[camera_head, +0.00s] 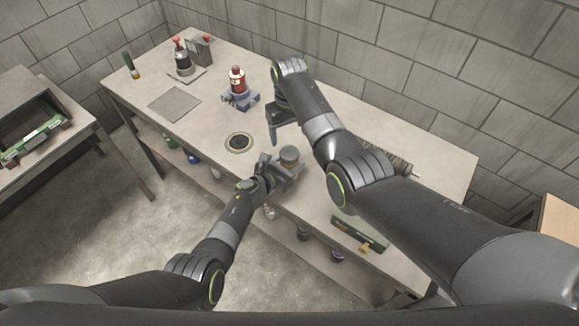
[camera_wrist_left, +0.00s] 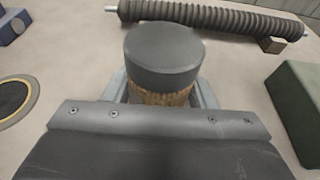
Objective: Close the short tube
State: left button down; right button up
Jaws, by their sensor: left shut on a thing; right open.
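My left gripper (camera_head: 273,168) is low over the front part of the workbench and shut on a short tube (camera_head: 289,155). In the left wrist view the tube (camera_wrist_left: 163,97) stands between the fingers, with a brownish, mesh-like side and a dark grey round cap (camera_wrist_left: 163,55) on its top. Whether the cap is fully seated cannot be told. My right gripper (camera_head: 272,127) is open and empty above the bench, behind and left of the tube.
A ribbed roller (camera_wrist_left: 215,14) lies beyond the tube.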

aim_at(289, 152)
jog(key=n, duration=1.2)
jog(key=shift+n, duration=0.3)
jog(key=n, duration=1.1)
jog(key=shift+f, duration=3.95)
